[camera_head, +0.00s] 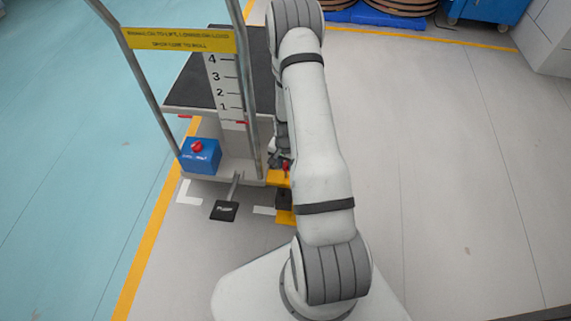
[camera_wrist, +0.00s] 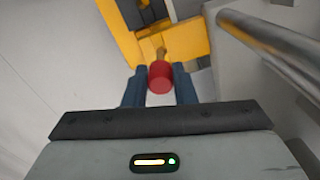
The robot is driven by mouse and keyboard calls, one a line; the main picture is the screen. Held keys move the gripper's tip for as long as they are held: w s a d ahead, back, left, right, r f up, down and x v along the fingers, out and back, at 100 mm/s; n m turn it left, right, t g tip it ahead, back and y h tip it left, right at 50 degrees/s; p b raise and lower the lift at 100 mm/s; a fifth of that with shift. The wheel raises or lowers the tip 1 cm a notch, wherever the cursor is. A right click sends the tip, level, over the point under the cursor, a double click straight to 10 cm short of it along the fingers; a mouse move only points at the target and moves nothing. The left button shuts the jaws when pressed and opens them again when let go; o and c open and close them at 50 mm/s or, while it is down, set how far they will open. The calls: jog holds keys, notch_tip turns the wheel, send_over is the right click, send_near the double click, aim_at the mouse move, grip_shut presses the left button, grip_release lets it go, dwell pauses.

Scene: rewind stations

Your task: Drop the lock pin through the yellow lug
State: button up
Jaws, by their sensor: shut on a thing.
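The lock pin (camera_wrist: 160,78) has a red cylindrical head and shows in the wrist view between the two blue fingers of my gripper (camera_wrist: 160,88). My gripper is shut on it. A brass-coloured shank (camera_wrist: 161,53) shows beyond the head, over the yellow lug (camera_wrist: 185,42). I cannot tell whether the shank is inside the lug's hole or just above it. In the head view the yellow lug (camera_head: 279,178) is at the cart's lower right corner, partly hidden by my arm. A small red spot there is probably the pin (camera_head: 285,168).
A lift cart with a dark platform (camera_head: 200,85), metal posts (camera_head: 247,90) and a yellow sign (camera_head: 180,39) stands at left. A blue box with a red button (camera_head: 199,155) and a black pedal (camera_head: 224,210) are at its base. The floor at right is clear.

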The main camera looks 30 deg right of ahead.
aim_at(286, 171)
jog(key=shift+f+b, duration=0.55)
jog(key=shift+f, duration=0.25)
jog(key=shift+f, duration=0.35)
jog(key=shift+s+f+b, duration=0.15)
jog(key=shift+f+b, duration=0.9)
jog(key=shift+f, duration=0.15)
jog(key=o, duration=1.1)
jog(key=shift+r, duration=0.1)
jog(key=shift+r, duration=0.1)
notch_tip(286, 171, up, 8)
jog(key=p, duration=0.3)
jog(key=shift+f, duration=0.2)
